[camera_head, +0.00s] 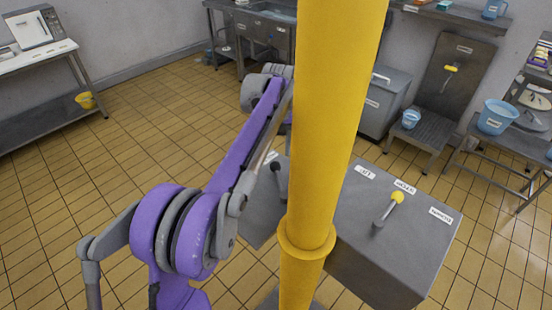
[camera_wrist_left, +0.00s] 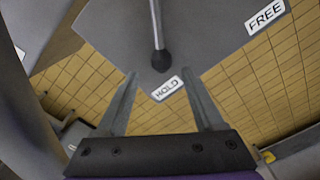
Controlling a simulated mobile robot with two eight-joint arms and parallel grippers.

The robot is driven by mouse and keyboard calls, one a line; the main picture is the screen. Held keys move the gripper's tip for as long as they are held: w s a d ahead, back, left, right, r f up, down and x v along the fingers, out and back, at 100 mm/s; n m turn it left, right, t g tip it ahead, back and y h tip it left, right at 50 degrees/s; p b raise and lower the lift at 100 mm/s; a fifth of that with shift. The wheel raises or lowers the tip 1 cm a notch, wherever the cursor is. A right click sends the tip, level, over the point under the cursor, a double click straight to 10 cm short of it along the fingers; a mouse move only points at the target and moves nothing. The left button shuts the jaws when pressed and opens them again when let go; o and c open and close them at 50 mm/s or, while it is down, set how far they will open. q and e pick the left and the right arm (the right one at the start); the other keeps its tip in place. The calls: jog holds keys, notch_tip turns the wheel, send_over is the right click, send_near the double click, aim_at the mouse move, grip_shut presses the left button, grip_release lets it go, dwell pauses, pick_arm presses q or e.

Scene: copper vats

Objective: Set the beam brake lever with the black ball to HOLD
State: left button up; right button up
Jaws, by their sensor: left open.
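The black ball (camera_wrist_left: 161,61) sits on the end of a thin grey lever rod (camera_wrist_left: 155,22) in the left wrist view. The ball lies close to the white HOLD label (camera_wrist_left: 167,89), and the FREE label (camera_wrist_left: 265,15) is farther off to the upper right. My left gripper (camera_wrist_left: 160,76) is open, its two fingers on either side of the HOLD label, with the ball just beyond the tips. No contact shows. In the head view the black-ball lever (camera_head: 276,168) stands on the left part of the grey console, and my left gripper is mostly hidden. My right gripper is not visible.
The grey console (camera_head: 345,235) also carries a yellow-ball lever (camera_head: 396,198) with several white labels. A small table with a blue bucket (camera_head: 497,116) stands at the right. A grey chest (camera_head: 386,100) stands behind. The tiled floor at the left is clear.

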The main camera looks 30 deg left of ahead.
pick_arm(q)
notch_tip(320, 180, up, 5)
jog(key=shift+r, duration=0.2)
dwell(0.6)
